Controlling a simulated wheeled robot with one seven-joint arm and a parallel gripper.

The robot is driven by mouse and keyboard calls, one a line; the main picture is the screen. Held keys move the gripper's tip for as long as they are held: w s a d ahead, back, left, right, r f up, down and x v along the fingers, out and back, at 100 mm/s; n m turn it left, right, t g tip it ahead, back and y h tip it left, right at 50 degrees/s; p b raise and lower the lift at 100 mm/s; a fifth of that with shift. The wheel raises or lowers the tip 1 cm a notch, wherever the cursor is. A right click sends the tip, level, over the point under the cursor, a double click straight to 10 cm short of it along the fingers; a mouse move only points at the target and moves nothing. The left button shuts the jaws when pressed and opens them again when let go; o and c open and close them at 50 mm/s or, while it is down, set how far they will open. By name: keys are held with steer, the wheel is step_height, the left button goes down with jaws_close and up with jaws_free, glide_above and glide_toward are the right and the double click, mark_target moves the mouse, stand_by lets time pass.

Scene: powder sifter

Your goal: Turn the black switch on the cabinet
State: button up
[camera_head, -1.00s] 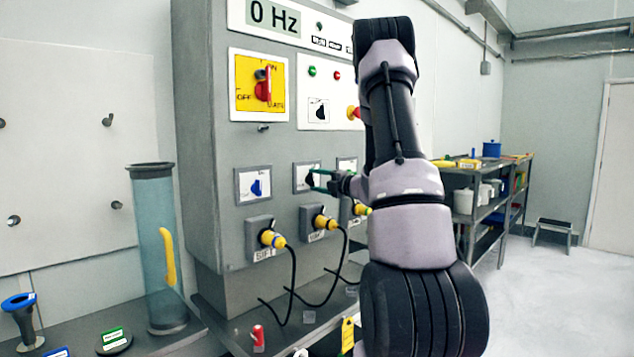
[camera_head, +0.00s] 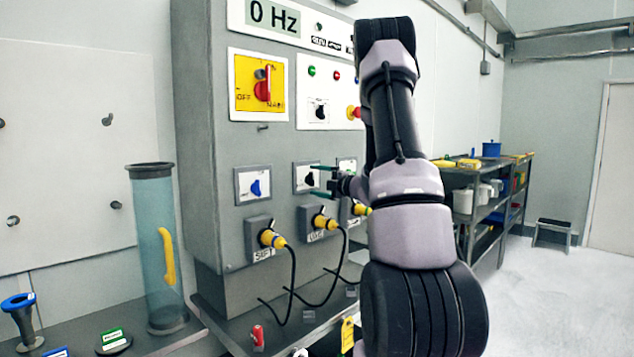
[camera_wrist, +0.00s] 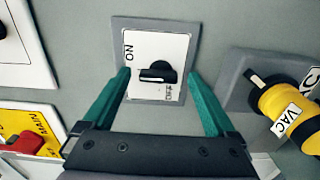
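The black switch (camera_head: 309,180) is a knob on a white plate in a grey frame, on the cabinet's (camera_head: 222,130) lower row. In the wrist view the black switch (camera_wrist: 158,72) lies about level across its plate, with ON at the left and a second label at the lower right. My gripper (camera_head: 320,181) is open in front of the plate. In the wrist view my gripper's (camera_wrist: 160,80) green fingers stand apart, one on each side of the knob, with gaps between. I cannot tell how deep the tips reach.
A blue switch (camera_head: 255,185) sits left on the same row. Yellow plugs (camera_head: 325,221) with black cables stick out below; the VAC plug (camera_wrist: 285,105) is close right in the wrist view. A red and yellow main switch (camera_head: 262,87) and another black knob (camera_head: 319,110) are above.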

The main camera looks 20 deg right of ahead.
steer(key=v, duration=1)
steer(key=shift+s, duration=0.4)
steer(key=shift+d+r, duration=0.1)
steer(key=shift+d, duration=0.05)
